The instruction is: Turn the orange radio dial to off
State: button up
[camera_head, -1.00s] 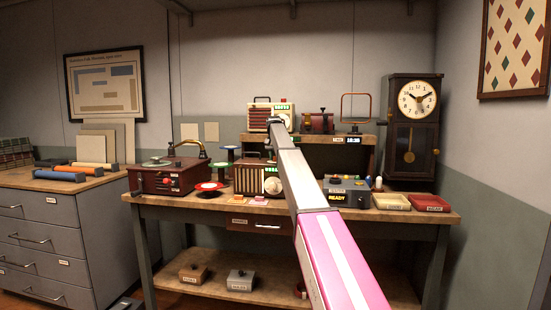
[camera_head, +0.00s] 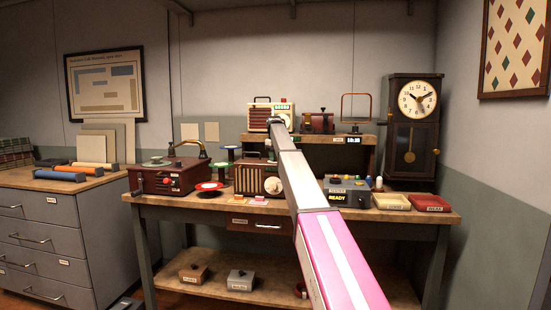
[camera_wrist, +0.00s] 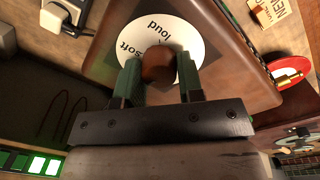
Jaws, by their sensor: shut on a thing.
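A brown radio (camera_head: 250,180) with a striped grille stands on the workbench, with a round white dial plate (camera_head: 272,186) at its right end. In the wrist view the plate (camera_wrist: 150,35) reads "loud" and "soft", with a round brown-orange dial knob (camera_wrist: 158,66) at its middle. My gripper (camera_wrist: 160,78) has one finger on each side of the knob and is shut on it. The knob hides part of the plate, and its pointer mark cannot be made out. In the head view my arm hides the gripper. The radio's display strip looks dark.
A cream and red radio (camera_head: 261,118) with a lit green display stands on the shelf above. A red-brown record player (camera_head: 160,182) and a red disc (camera_head: 208,186) are to the left. A grey box marked READY (camera_head: 346,195) stands close on the right.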

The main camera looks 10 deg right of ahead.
jog(key=shift+n, duration=0.5)
dwell(0.3)
jog(key=o, duration=0.9)
jog(key=r, duration=1)
jog(key=shift+s+a+r, duration=0.2)
jog(key=shift+r, duration=0.2)
